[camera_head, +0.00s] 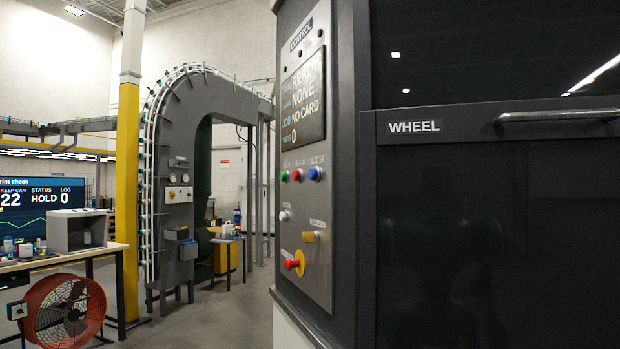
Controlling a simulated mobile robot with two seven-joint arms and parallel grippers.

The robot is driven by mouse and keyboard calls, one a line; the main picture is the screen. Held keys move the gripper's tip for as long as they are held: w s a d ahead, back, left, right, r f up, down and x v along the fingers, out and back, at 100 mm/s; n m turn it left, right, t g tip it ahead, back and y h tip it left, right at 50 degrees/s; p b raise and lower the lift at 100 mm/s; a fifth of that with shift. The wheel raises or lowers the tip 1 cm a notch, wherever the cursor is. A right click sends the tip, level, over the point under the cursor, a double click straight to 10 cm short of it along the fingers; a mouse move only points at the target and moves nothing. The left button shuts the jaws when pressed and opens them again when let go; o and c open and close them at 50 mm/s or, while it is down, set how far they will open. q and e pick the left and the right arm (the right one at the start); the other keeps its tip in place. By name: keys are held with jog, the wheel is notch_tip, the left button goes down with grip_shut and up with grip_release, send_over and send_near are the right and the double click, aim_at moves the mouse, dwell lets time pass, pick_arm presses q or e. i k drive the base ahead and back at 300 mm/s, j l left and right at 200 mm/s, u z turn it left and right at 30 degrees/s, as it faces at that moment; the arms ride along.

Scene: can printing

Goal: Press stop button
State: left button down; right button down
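A grey control panel (305,205) is mounted on the side of the dark machine, seen at a steep angle. It has a row of three buttons: a green one (284,176) at left, a red one (296,175) in the middle and a blue one (315,173) at right. The small labels above them are too small to read surely. Lower down is a red mushroom button (292,264) on a yellow base. Neither of my grippers is in view, and nothing touches the buttons.
The panel's screen (304,100) shows "NONE" and "NO CARD". A dark door marked "WHEEL" (414,127) with a metal handle (555,116) fills the right. At left are a yellow post (128,190), a red fan (65,312) and a workbench (70,256). Open floor lies between.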

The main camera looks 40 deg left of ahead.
aim_at(296, 176)
jog(key=i+j+z, duration=0.1)
jog(key=j+z, duration=0.15)
jog(key=j, duration=0.8)
jog(key=j+z, duration=0.25)
jog(key=j, duration=3.3)
